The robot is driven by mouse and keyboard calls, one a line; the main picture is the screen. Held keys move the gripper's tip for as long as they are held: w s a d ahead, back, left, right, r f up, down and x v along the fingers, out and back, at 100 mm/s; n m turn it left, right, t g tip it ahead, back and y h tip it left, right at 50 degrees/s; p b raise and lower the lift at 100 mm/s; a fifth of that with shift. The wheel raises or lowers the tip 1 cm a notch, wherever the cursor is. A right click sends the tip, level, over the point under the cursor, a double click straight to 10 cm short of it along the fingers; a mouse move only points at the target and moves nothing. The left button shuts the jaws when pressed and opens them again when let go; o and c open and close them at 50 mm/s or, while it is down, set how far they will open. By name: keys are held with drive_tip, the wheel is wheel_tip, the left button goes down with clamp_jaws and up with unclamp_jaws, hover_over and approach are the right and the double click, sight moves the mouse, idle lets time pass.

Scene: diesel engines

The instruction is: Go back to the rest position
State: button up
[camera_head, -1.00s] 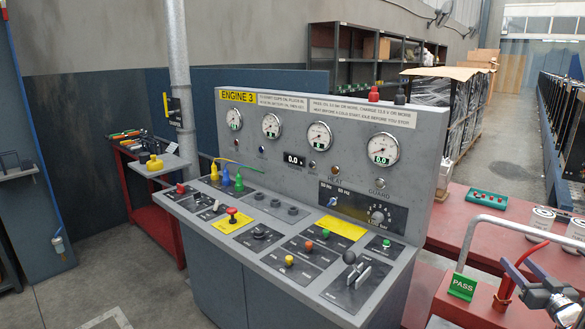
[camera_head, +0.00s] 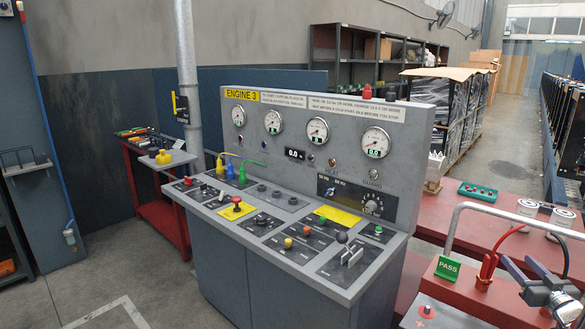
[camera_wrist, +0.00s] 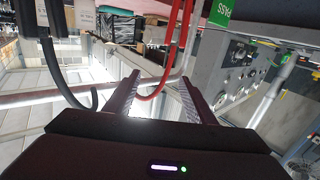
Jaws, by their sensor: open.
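My gripper (camera_head: 527,266) is at the lower right of the head view, right of the green PASS sign (camera_head: 447,268). In the wrist view its two fingers (camera_wrist: 160,80) stand apart with nothing held between them. A red cable (camera_wrist: 176,60) curves past the fingertips there; whether it touches them I cannot tell. A black cable (camera_wrist: 75,98) loops at the left. In the head view the red clips (camera_head: 486,268) stand beside the PASS sign, apart from my gripper. No mark for a rest position shows.
The grey ENGINE 3 console (camera_head: 265,285) stands in the middle, with gauges, buttons and a lever. A red bench (camera_head: 470,228) lies behind my gripper, bearing white cans and a green box (camera_head: 478,191). A grey rail (camera_head: 456,220) arches close by. Floor at the lower left is clear.

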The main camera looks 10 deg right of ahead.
drive_tip(key=w+a+r+m+g+h, duration=0.1)
drive_tip(key=w+a+r+g+h, duration=0.35)
drive_tip(key=a+r, duration=1)
drive_tip(key=s+a+y, duration=0.1)
drive_tip(key=a+y, duration=0.1)
drive_tip(key=a, duration=0.8)
drive_tip(key=s+a+g+y, duration=0.1)
drive_tip(key=s+a+g, duration=0.1)
drive_tip(key=s+a, duration=0.6)
drive_tip(key=s+a+g+y, duration=0.2)
drive_tip(key=s+a, duration=0.2)
drive_tip(key=a, duration=0.8)
drive_tip(key=s+a+f+n+g+y, duration=0.1)
drive_tip(key=s+a+f, duration=0.2)
drive_tip(key=s+a, duration=0.4)
drive_tip(key=s+a+f+n+g+y, duration=0.2)
drive_tip(key=s+a+f, duration=0.2)
drive_tip(key=s+a, duration=0.3)
drive_tip(key=s, duration=0.4)
drive_tip(key=shift+a+f, duration=0.15)
drive_tip(key=shift+a, duration=0.15)
drive_tip(key=shift+w, duration=0.1)
